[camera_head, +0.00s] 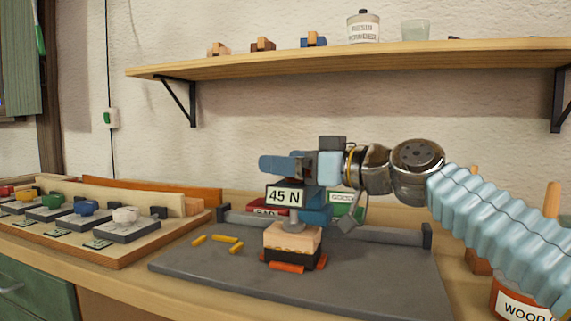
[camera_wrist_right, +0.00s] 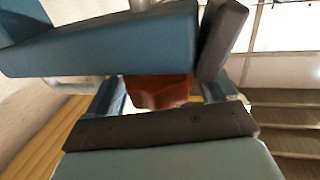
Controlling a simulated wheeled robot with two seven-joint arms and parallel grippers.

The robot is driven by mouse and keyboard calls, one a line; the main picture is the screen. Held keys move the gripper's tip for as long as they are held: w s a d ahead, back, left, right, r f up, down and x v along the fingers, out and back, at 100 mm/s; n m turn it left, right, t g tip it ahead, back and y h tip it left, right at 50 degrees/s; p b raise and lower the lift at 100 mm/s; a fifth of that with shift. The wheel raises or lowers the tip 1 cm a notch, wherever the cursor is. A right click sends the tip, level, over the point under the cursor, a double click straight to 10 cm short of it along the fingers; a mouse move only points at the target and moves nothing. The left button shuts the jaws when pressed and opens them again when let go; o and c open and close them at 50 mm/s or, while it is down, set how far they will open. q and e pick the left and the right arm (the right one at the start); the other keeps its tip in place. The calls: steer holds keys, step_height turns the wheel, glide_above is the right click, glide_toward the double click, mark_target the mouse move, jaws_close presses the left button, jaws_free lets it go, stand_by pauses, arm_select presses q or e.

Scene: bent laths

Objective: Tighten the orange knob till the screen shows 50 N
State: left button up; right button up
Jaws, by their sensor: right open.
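The small screen (camera_head: 285,197) reads 45 N, on a blue clamp device (camera_head: 316,215) over the dark mat. Light wooden laths (camera_head: 293,237) sit below it on a black block with orange pieces at its foot. My right gripper (camera_head: 283,166) is directly above the screen, its fingers pointing left. In the right wrist view, the orange knob (camera_wrist_right: 160,92) shows between the gripper's parts, partly covered by them. The gripper is open; I cannot tell whether it touches the knob. In the head view the knob is hidden by the gripper. My left gripper is not in view.
A dark mat (camera_head: 205,265) carries several yellow pegs (camera_head: 224,238) and a grey rail. A wooden shelf (camera_head: 340,58) hangs above.

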steer(key=b+v, duration=0.4)
steer(key=v, duration=0.8)
steer(key=shift+s+d, duration=0.2)
steer(key=shift+d, duration=0.2)
